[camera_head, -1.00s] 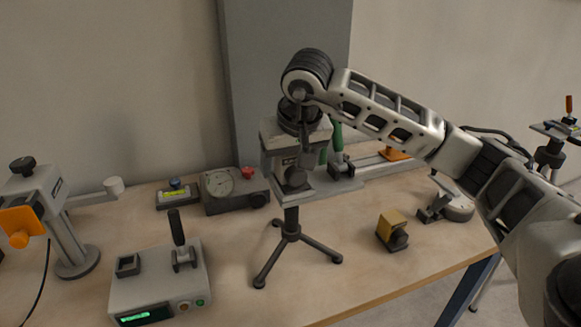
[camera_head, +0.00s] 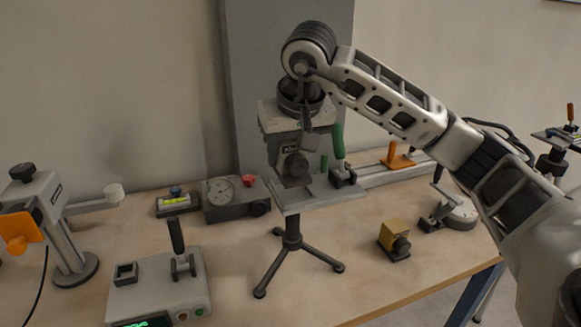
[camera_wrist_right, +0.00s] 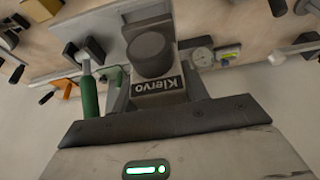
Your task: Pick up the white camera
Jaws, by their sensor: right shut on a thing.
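The camera (camera_head: 293,166), a light grey-white boxy body with a dark round lens and a dark label, is held under my right gripper (camera_head: 291,146). The right gripper points down over it and is shut on it. The camera hangs just over the flat plate of the small dark tripod (camera_head: 291,240); I cannot tell whether a gap separates them. In the right wrist view the camera (camera_wrist_right: 158,88) shows its "Klervo" label and round lens; the gripper body hides its lower part. My left gripper is not in view.
A control box with a lever (camera_head: 160,285) stands front left, a stand with an orange plate (camera_head: 22,228) at far left. A dial gauge box (camera_head: 235,198) is behind. A green-handled clamp (camera_head: 339,150) and a yellow block (camera_head: 393,238) are to the right.

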